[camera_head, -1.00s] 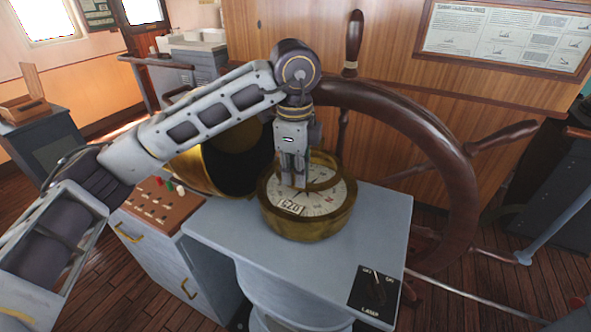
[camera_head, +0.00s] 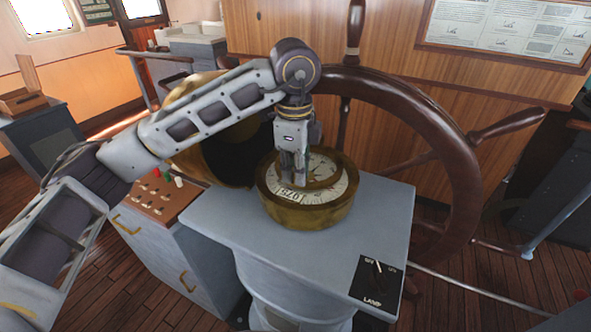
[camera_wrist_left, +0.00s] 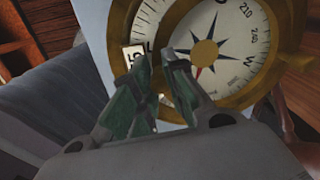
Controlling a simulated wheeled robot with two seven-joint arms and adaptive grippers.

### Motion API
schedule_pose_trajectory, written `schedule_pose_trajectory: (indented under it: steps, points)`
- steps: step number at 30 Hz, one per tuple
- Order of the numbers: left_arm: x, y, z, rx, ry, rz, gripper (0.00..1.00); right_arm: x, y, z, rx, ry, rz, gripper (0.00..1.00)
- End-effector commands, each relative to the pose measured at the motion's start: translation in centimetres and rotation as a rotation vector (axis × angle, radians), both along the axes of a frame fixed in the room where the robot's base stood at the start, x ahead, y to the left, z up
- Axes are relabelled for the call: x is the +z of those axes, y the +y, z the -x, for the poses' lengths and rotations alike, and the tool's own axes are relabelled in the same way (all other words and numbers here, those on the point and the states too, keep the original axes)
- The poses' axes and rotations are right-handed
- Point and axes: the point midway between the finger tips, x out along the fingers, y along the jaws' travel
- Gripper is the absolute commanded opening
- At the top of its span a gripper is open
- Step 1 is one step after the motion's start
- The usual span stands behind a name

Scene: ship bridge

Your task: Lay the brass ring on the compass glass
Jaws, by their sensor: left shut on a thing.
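The compass (camera_head: 308,214) is a round brass bowl with a white card under its glass, on the grey pedestal top. My left gripper (camera_head: 293,181) points down over the left part of the glass and is shut on the brass ring (camera_head: 326,184). The ring extends right from the fingertips, low over the card; I cannot tell whether it touches the glass. My right gripper is not in view.
A brass hood (camera_head: 222,150) stands open behind and left of the compass. The large wooden wheel (camera_head: 440,135) rises behind and to the right. A lamp switch plate (camera_head: 376,285) is at the front right of the pedestal top (camera_head: 250,235). A switch box (camera_head: 160,195) stands left.

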Motion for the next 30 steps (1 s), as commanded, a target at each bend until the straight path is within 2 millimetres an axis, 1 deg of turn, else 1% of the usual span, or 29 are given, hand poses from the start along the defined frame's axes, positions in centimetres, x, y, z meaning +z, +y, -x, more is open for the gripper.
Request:
schedule_pose_trajectory:
  steps: [5,6,11,22,30]
  points:
    - [0.1,0.0,0.0,0.0,-0.001,0.0,0.0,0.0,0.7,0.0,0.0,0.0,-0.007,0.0]
    - [0.1,0.0,0.0,0.0,-0.001,0.0,0.18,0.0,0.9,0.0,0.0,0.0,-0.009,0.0]
    - [0.1,0.0,0.0,0.0,-0.001,0.0,0.38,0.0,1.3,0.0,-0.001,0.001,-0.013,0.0]
    - [0.1,0.0,0.0,0.0,0.0,0.0,0.39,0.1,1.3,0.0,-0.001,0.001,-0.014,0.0]
    - [1.6,0.0,0.0,0.0,0.0,0.001,0.39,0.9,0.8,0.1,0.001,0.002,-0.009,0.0]
